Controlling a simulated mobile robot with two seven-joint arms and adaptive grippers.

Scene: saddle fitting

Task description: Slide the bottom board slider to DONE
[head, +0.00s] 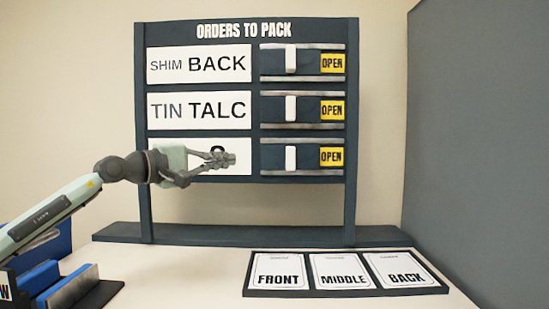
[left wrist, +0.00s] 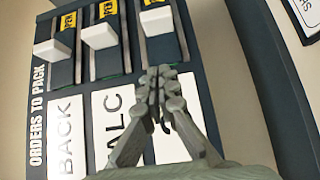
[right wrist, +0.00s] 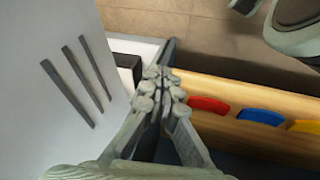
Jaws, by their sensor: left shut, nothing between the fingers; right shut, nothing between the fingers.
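The dark order board (head: 140,120) stands upright, with three rows of white labels and sliders. The bottom slider (head: 291,158) is a white upright knob at the left part of its track, and a yellow OPEN tag (head: 331,156) shows to its right. My left gripper (head: 230,159) is shut and empty in front of the bottom label (head: 237,170), left of the bottom slider and apart from it in the head view. In the left wrist view the bottom slider (left wrist: 156,20) is just beyond the shut fingertips (left wrist: 158,75). My right gripper (right wrist: 157,75) is shut and empty, away from the board.
The middle slider (head: 291,106) and top slider (head: 291,59) also show OPEN. A tray with FRONT, MIDDLE and BACK cards (head: 342,272) lies below the board. A blue rack (head: 40,278) is at lower left. Red, blue and yellow pieces (right wrist: 260,116) lie by a wooden surface.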

